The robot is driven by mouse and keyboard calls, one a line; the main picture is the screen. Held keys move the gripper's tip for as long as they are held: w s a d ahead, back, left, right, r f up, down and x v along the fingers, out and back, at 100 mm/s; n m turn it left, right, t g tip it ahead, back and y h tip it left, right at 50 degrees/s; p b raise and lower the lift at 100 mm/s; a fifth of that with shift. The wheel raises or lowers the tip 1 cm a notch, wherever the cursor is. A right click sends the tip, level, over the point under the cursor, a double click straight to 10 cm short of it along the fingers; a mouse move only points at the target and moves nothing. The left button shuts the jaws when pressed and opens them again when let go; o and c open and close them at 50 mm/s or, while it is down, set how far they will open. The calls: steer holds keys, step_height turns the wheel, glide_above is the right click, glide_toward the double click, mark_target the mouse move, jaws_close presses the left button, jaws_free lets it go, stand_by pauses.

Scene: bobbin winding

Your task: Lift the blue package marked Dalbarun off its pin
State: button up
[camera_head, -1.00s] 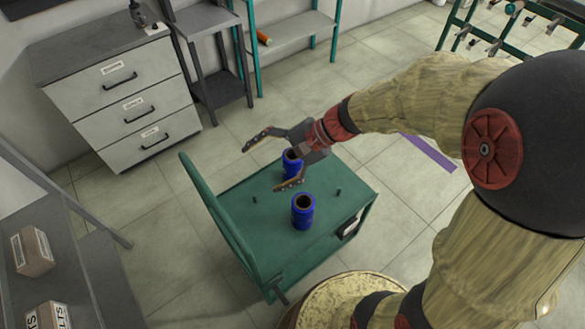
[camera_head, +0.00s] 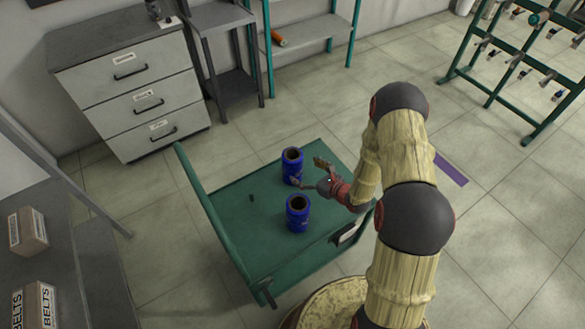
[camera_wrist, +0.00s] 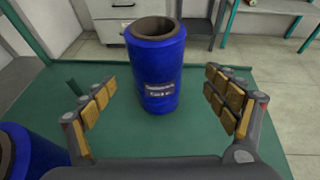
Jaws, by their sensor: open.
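Two blue packages with open brown cores stand upright on a green cart (camera_head: 232,235). The far package (camera_head: 292,172) is ahead of my gripper (camera_head: 309,177). In the wrist view that package (camera_wrist: 157,75) stands centred beyond and between my spread fingers (camera_wrist: 160,95), with clear gaps on both sides. Its pale label is too blurred to read surely. My gripper is open and empty. The near package (camera_head: 298,215) stands close beside the gripper; it shows at the lower left of the wrist view (camera_wrist: 35,155), its label hidden. Pins under both packages are hidden.
A bare pin (camera_head: 251,197) stands on the cart's left part. The cart's raised green end panel (camera_head: 205,200) is at the left. A drawer cabinet (camera_head: 130,85) and shelves (camera_head: 310,55) stand behind. The right of the cart top is partly hidden by my arm.

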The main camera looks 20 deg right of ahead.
mark_target(292, 157)
steer(key=shift+w+f, duration=0.2)
steer(key=shift+f, duration=0.1)
steer(key=shift+b+x, duration=0.4)
steer(key=shift+x, duration=0.75)
steer(key=x, duration=0.2)
steer(key=b+x, duration=0.1)
steer(key=x, duration=0.1)
steer(key=shift+s+a+f, duration=0.1)
steer(key=shift+a, duration=0.25)
steer(key=shift+w+a+b, duration=0.1)
steer(key=shift+w+b, duration=0.2)
steer(key=shift+w, duration=0.1)
steer(key=c, duration=0.3)
steer(key=c, duration=1.1)
steer(key=shift+c, duration=0.4)
